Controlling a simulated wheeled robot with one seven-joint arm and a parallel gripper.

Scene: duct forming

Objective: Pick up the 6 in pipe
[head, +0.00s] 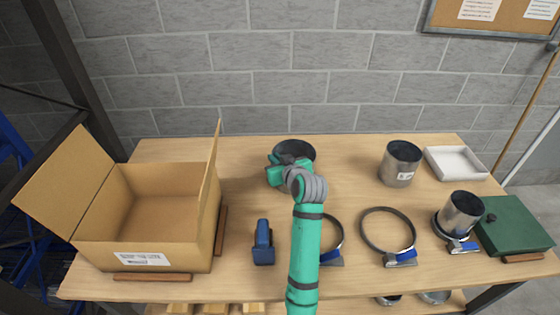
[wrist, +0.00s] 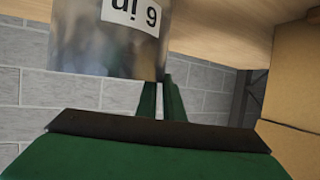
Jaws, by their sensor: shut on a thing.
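The 6 in pipe (wrist: 108,45) is a grey metal cylinder with a white label reading "6 in", upside down in the wrist view. In the head view the pipe (head: 298,147) stands at the back middle of the table, mostly hidden behind my arm, with only its dark open top showing. My gripper (head: 287,163) is at the pipe's near side in the head view. In the wrist view its green fingers (wrist: 160,101) are shut on the pipe wall at the rim. Whether the pipe is clear of the tabletop cannot be told.
An open cardboard box (head: 150,255) stands left. A blue tool (head: 263,243) and ring clamps (head: 388,238) lie in front. Another labelled pipe (head: 399,166), a white tray (head: 456,162), a pipe in a clamp (head: 461,213) and a green case (head: 515,227) are right.

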